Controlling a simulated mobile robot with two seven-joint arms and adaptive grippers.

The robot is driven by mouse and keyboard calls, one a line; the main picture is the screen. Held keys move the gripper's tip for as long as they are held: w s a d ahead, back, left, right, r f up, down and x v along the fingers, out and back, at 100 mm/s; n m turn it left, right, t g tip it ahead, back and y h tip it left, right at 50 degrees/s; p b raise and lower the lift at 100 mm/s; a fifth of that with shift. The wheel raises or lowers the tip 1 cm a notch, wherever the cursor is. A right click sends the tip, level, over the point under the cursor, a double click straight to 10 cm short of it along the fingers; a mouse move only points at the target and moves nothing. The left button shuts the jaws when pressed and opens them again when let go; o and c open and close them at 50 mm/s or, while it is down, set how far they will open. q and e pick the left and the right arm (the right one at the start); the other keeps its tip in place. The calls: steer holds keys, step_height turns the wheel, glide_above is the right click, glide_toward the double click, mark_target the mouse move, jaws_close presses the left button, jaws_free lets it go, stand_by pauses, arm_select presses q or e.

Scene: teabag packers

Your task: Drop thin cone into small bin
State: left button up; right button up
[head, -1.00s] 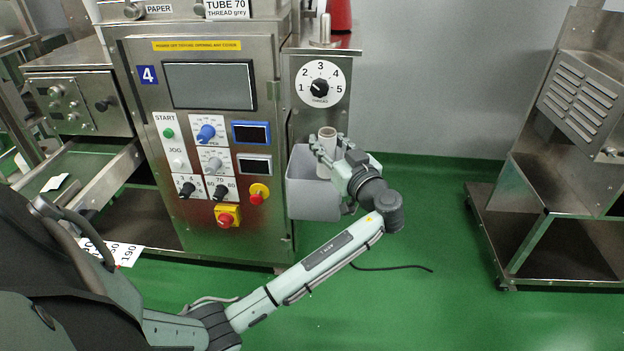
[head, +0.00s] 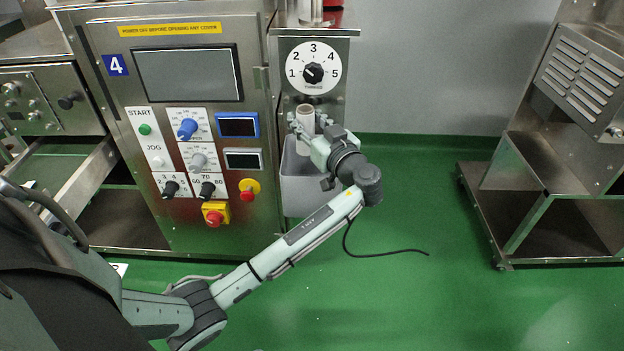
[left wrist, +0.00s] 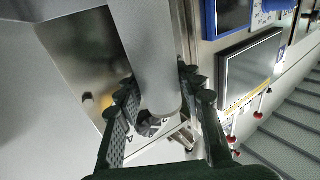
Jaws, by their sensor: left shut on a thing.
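The thin cone (head: 305,116) is a pale grey tube, held upright in front of the machine column, below the dial. My left gripper (head: 306,127) is shut on it, with its fingers on either side. The cone (left wrist: 148,50) also fills the upper middle of the left wrist view, between the two dark fingers (left wrist: 158,95). The small bin (head: 303,197) is a grey open box hanging on the machine's right side. In the head view the cone's lower end shows over the bin's opening, and my gripper and wrist cover part of the bin. My right gripper is not in view.
The steel machine panel (head: 185,110) with knobs, buttons and a red emergency stop (head: 213,217) stands just left of the bin. A black cable (head: 390,254) lies on the green floor.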

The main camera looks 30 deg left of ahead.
arm_select(q)
steer(key=shift+f+b, duration=0.7)
steer(key=shift+f, duration=1.7)
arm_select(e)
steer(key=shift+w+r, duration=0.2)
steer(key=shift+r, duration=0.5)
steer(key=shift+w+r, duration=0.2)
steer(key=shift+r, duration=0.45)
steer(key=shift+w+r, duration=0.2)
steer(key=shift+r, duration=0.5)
arm_select(q)
steer(key=o, duration=1.2)
steer(key=shift+o, duration=0.2)
steer(key=shift+s+d, duration=0.1)
steer(key=v, duration=1.1)
steer(key=shift+s+d, duration=0.2)
steer(key=shift+d, duration=0.15)
steer(key=shift+f, duration=0.1)
